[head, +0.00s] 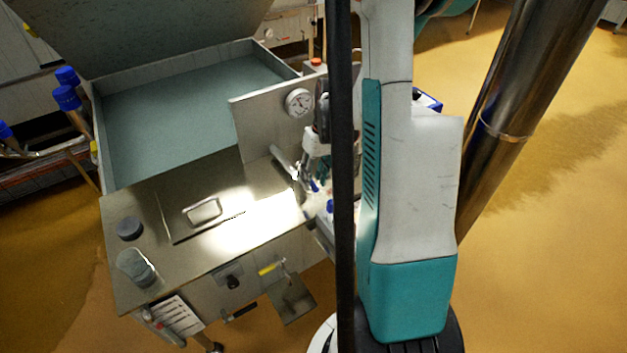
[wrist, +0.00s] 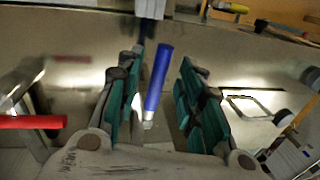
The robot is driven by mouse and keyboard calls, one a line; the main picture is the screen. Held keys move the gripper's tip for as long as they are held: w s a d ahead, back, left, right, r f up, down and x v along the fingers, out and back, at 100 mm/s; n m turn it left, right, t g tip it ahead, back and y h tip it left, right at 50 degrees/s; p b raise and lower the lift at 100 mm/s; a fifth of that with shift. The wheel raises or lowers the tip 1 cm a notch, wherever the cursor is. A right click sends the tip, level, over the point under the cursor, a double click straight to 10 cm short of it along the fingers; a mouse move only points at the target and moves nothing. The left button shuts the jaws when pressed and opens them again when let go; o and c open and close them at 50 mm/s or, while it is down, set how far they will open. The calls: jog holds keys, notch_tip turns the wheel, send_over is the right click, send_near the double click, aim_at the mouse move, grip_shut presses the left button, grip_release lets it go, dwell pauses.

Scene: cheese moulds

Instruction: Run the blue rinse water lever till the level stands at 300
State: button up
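The blue lever (wrist: 158,80) stands between my gripper's two teal-padded fingers in the wrist view, with a gap on each side. My gripper (wrist: 160,66) is open around it and appears not to touch it. In the head view my gripper (head: 318,170) is low beside the vat's right front corner, partly hidden by my arm. A blue handle end (head: 315,186) shows just below it. A red lever (wrist: 32,122) lies at the left of the wrist view. I see no readable water level scale.
A steel vat (head: 95,130) with a grey-green inside stands at the left, its worktop (head: 150,200) in front. A round dial (head: 299,102), too small to read, is on its panel. A yellow handle (head: 271,267) is on the front. Open floor lies to the right.

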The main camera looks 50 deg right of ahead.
jog(key=shift+f, duration=0.3)
grip_shut()
